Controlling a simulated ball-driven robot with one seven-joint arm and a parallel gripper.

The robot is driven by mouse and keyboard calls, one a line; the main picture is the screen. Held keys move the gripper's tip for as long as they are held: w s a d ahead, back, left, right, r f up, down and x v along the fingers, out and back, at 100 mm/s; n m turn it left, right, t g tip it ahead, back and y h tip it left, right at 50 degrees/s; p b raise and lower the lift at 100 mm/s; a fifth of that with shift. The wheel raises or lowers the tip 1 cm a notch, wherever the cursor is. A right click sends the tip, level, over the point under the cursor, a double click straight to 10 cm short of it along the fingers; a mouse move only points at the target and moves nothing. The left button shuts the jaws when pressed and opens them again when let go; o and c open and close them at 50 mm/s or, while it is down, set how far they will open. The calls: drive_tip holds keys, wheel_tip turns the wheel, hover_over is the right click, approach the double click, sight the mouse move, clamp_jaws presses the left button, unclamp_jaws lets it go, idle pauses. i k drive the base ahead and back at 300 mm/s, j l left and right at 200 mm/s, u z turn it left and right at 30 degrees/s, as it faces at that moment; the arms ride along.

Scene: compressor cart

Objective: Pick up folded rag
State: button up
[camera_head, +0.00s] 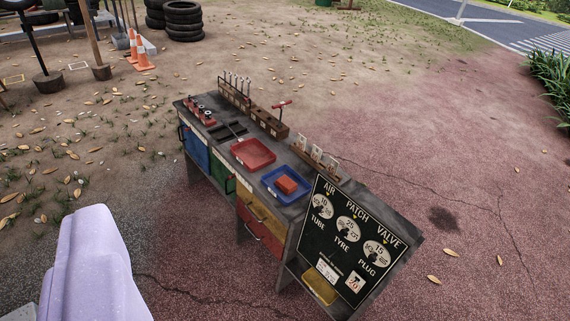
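A small orange-red folded piece (287,184), which looks like the folded rag, lies in the blue tray (268,183) on top of the cart (211,148). It is too small to make out its folds. A smooth pale purple part of my own body (90,265) fills the lower left corner, well apart from the cart. No gripper fingers show.
A red tray (253,153) sits beside the blue one. A wooden tool rack (235,93) and a red-handled tool (281,106) stand along the back edge. A black price board (346,239) leans at the right end. Ground around the cart is open.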

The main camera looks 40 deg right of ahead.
sight(286, 184)
drive_tip(key=i+z, duration=0.2)
drive_tip(key=i, duration=0.35)
drive_tip(key=i+j+z, duration=0.15)
drive_tip(key=i, duration=0.45)
drive_tip(key=i+z, duration=0.3)
drive_tip(key=z, duration=0.2)
drive_tip(key=i+j+z, duration=0.2)
drive_tip(key=z, duration=0.3)
drive_tip(key=i+j+z, duration=0.3)
drive_tip(key=z, duration=0.15)
drive_tip(key=i+j+z, duration=0.2)
drive_tip(key=z, duration=0.25)
drive_tip(key=i+j+z, duration=0.25)
drive_tip(key=z, duration=0.15)
drive_tip(key=i+j+z, duration=0.15)
drive_tip(key=j+z, duration=0.3)
